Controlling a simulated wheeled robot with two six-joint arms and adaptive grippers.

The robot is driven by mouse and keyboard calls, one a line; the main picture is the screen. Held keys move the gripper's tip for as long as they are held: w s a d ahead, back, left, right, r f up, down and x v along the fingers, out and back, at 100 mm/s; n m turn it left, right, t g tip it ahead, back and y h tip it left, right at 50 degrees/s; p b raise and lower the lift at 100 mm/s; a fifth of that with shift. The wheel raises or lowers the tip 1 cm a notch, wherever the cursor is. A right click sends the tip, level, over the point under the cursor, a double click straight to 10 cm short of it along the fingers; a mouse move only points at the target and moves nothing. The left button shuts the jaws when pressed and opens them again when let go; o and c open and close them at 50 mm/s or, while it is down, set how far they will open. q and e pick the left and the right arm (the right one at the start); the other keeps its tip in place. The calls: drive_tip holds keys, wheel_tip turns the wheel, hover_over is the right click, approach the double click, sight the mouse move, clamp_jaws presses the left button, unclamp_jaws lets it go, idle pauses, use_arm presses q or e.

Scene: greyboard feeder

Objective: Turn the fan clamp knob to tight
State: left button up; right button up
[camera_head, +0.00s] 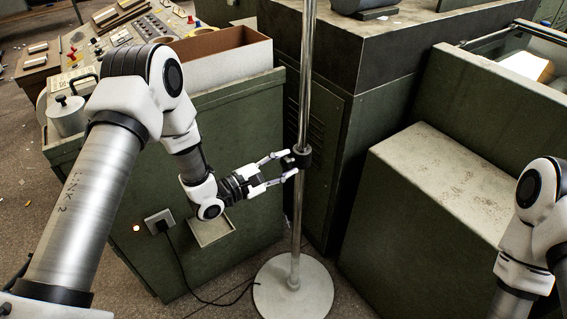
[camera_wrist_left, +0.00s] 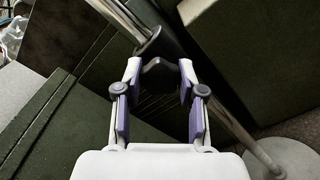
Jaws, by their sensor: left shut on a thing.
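The fan's steel pole (camera_head: 306,80) stands upright on a round pale base (camera_head: 293,290); the fan head is out of view. A black clamp collar (camera_head: 302,156) sits around the pole, and it also shows in the left wrist view (camera_wrist_left: 168,42). The dark clamp knob (camera_wrist_left: 158,68) projects from the collar toward my left gripper. My left gripper (camera_head: 285,166) reaches in from the left and is shut on the knob, one fingertip on each side of it. The knob's tightness cannot be read. My right gripper is out of view; only part of that arm shows at the right edge.
A green cabinet (camera_head: 235,130) with an open cardboard box (camera_head: 218,58) on top stands behind my left arm. A lower green box (camera_head: 440,180) stands right of the pole. A socket (camera_head: 160,221) with a black cable is on the cabinet front; the cable runs to the base.

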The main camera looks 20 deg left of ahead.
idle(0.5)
use_arm(q)
drive_tip(key=o, duration=1.2)
drive_tip(key=shift+c, duration=0.2)
drive_tip(key=shift+a, duration=0.1)
drive_tip(key=v, duration=1.1)
drive_tip(key=shift+s+a, duration=0.25)
drive_tip(key=shift+s, duration=0.1)
